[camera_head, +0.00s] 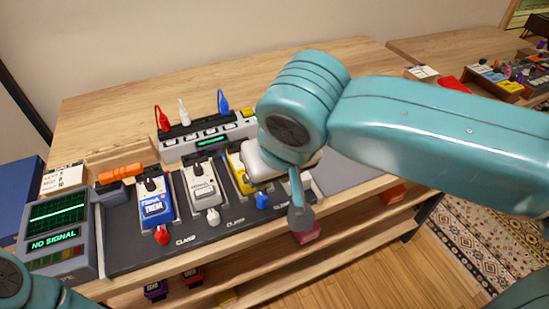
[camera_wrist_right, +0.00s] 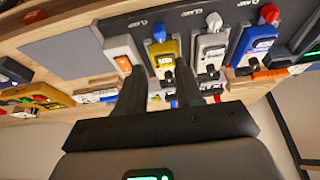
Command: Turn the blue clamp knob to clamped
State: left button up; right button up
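The blue clamp knob (camera_head: 262,200) sits at the front end of the yellow pedal (camera_head: 238,170) on the dark pedalboard (camera_head: 125,255). In the right wrist view, the blue knob (camera_wrist_right: 159,33) shows beyond my fingertips, at the near end of the yellow pedal (camera_wrist_right: 163,60). My right gripper (camera_wrist_right: 158,74) is open, its two dark fingers apart over the yellow pedal and not touching the blue knob. My left gripper is out of view.
A red knob (camera_head: 162,236) and a white knob (camera_head: 213,217) sit before the blue pedal (camera_head: 155,205) and white pedal (camera_head: 202,186). A "NO SIGNAL" screen (camera_head: 55,240) stands left. Behind is a power strip (camera_head: 182,152) with upright plugs. The table's back is clear.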

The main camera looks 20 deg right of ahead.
jog(key=v, duration=0.3)
jog(key=shift+s, duration=0.1)
dwell(0.5)
